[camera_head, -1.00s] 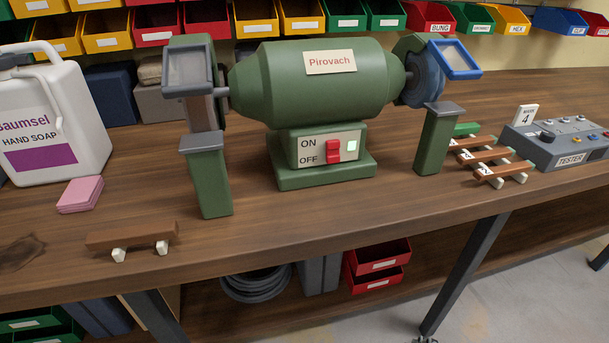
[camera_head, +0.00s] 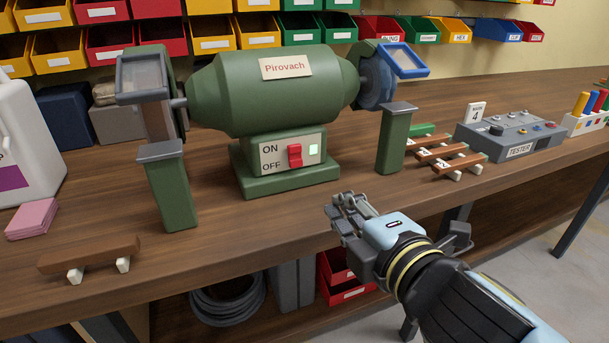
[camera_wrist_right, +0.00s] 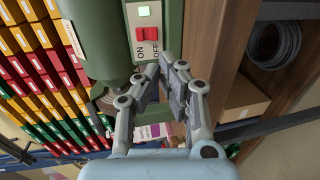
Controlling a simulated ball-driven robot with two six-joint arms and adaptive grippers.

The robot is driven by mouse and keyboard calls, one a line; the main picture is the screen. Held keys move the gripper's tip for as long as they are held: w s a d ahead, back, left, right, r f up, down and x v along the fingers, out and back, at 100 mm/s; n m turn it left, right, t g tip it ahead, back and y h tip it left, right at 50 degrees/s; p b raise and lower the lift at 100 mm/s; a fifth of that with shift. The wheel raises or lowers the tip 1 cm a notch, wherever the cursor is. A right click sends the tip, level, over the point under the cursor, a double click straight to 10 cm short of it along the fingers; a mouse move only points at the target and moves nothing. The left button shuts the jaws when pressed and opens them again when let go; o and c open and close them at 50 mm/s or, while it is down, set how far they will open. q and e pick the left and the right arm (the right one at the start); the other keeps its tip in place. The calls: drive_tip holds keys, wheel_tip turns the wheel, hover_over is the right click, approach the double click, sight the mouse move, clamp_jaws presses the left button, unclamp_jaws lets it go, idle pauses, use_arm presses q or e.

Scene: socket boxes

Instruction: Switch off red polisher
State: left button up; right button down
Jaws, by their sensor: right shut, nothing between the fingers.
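A green bench machine labelled Pirovach (camera_head: 268,95) stands on the workbench; no red polisher shows. Its front plate reads ON above OFF and bears a red switch (camera_head: 295,156) beside a lit pale green lamp (camera_head: 314,150). The switch's exact tilt is hard to tell. My right gripper (camera_head: 345,205) is shut and empty, in front of and to the right of the machine's base, apart from the switch. In the right wrist view the red switch (camera_wrist_right: 147,34) lies just beyond the closed fingertips (camera_wrist_right: 163,65). My left gripper is not in view.
A green post (camera_head: 392,142) stands right of the switch and another (camera_head: 170,190) left. A rack of wooden pieces (camera_head: 445,150) and a tester (camera_head: 512,135) sit to the right. Pink pads (camera_head: 32,219) lie left. The bench between gripper and switch is clear.

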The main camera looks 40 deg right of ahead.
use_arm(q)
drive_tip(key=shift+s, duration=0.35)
use_arm(e)
drive_tip(key=x, duration=1.4)
drive_tip(key=b, duration=0.2)
drive_tip(key=f+b, duration=0.1)
drive_tip(key=b, duration=0.1)
drive_tip(key=shift+w+d+f+t, duration=0.1)
drive_tip(key=shift+w+f+t, duration=0.2)
drive_tip(key=shift+t, duration=0.1)
drive_tip(key=shift+r, duration=0.5)
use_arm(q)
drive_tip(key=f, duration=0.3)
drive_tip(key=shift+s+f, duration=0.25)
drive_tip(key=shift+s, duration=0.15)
use_arm(e)
drive_tip(key=shift+r, duration=0.15)
